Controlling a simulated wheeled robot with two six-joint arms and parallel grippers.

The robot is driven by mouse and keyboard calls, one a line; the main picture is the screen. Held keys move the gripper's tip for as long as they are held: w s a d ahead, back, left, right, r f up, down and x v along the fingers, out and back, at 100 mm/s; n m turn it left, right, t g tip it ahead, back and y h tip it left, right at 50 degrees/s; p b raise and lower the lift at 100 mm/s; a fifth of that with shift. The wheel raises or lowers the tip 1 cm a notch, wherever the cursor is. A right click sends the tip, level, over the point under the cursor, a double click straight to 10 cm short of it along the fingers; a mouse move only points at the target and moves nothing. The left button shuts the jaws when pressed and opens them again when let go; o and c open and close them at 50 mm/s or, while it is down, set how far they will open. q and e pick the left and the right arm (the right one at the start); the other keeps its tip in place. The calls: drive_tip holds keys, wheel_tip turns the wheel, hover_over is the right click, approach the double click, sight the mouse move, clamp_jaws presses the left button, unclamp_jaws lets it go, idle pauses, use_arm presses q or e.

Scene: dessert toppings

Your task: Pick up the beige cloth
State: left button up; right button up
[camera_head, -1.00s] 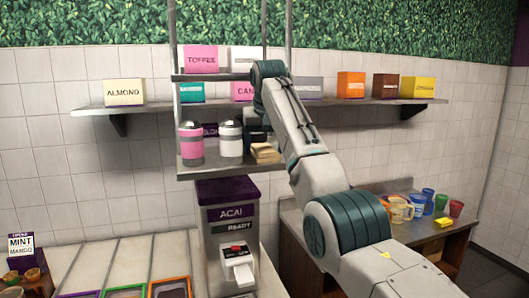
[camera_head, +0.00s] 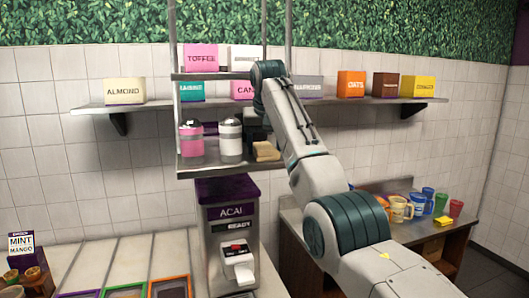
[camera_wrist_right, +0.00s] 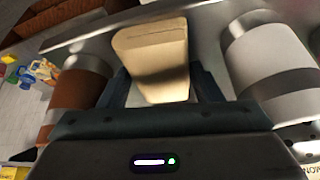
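The beige cloth (camera_head: 265,152), a folded block, is on the lower shelf of the hanging rack, right of the white jar. It also shows in the right wrist view (camera_wrist_right: 152,45), upper middle. My right gripper (camera_head: 257,129) is just above the cloth in the head view, partly hidden behind my forearm. In the right wrist view the two dark fingers of my right gripper (camera_wrist_right: 161,80) stand apart, one on each side of the cloth's near end. A gap shows at the left finger; contact at the right finger is unclear. My left gripper is not in view.
A white jar (camera_head: 230,139) and a pink jar (camera_head: 191,140) stand left of the cloth. The rack's lower shelf (camera_head: 205,168) is above the acai machine (camera_head: 231,230). Mugs (camera_head: 400,209) and a yellow item (camera_head: 443,221) are on the right counter.

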sight(264, 144)
drive_tip(key=shift+r, duration=2)
drive_tip(key=s+d+b, duration=0.2)
drive_tip(key=s+b, duration=0.8)
drive_tip(key=b, duration=0.7)
drive_tip(key=shift+d+b, duration=0.2)
drive_tip(key=shift+b, duration=0.1)
drive_tip(key=s+b, duration=0.2)
drive_tip(key=s, duration=0.1)
drive_tip(key=s+d+r+b, duration=0.1)
drive_tip(key=b, duration=0.1)
drive_tip(key=shift+s, duration=0.2)
drive_tip(key=shift+c, duration=0.2)
drive_tip(key=shift+s+d+r+b, duration=0.1)
drive_tip(key=shift+s+r+b, duration=0.15)
drive_tip(key=shift+s+b, duration=0.3)
